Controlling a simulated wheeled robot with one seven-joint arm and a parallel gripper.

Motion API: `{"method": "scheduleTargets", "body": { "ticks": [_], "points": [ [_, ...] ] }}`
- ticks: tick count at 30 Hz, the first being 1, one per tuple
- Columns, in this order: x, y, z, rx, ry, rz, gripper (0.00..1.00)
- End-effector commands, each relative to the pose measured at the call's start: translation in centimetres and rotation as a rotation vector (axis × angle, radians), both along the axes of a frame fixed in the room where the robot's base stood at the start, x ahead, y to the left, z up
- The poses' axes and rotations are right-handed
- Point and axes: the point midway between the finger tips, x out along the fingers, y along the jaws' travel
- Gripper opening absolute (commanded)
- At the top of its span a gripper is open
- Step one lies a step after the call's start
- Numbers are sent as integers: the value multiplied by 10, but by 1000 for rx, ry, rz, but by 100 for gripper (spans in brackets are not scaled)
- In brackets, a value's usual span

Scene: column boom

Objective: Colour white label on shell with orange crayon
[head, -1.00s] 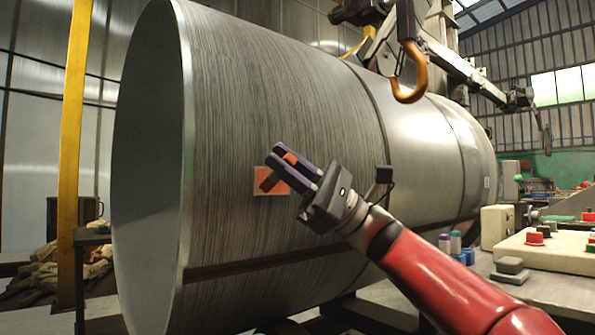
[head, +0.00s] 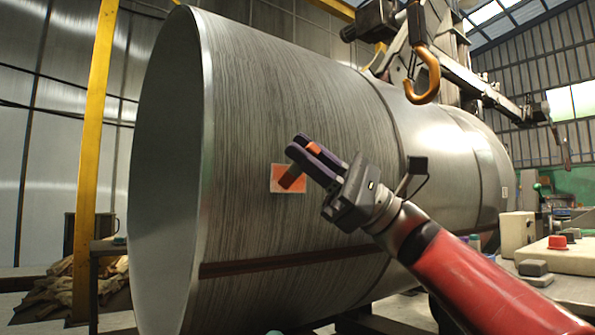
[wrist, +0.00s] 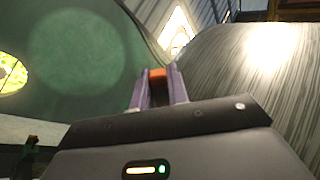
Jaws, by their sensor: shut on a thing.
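My gripper (head: 296,145) has purple fingers and is shut on the orange crayon (head: 314,148). The crayon's orange end shows between the fingers, and it also shows in the wrist view (wrist: 157,73). The label (head: 281,186) is on the near side of the large grey metal shell (head: 265,100). Its face looks mostly orange with a pale border. My gripper is just above and right of the label in the head view. A darker orange-brown bar crosses the label below the fingers. I cannot tell if it is the crayon's lower part or a shadow, nor whether the crayon touches.
An orange-brown hook (head: 430,78) hangs above the shell at the upper right. A yellow post (head: 96,140) stands left of the shell's open end. A bench with a control box (head: 560,255) and coloured buttons is at the lower right.

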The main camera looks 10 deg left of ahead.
Motion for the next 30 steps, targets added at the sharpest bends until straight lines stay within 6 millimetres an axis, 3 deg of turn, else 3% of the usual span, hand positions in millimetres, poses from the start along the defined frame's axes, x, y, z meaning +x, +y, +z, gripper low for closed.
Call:
{"method": "scheduleTargets", "body": {
  "ticks": [6,20,30],
  "points": [
    [-12,-14,-3,0,-1,-2,0],
    [-15,-18,-1,0,-1,-1,0],
    [-32,-38,-2,0,0,-2,0]
  ]
}}
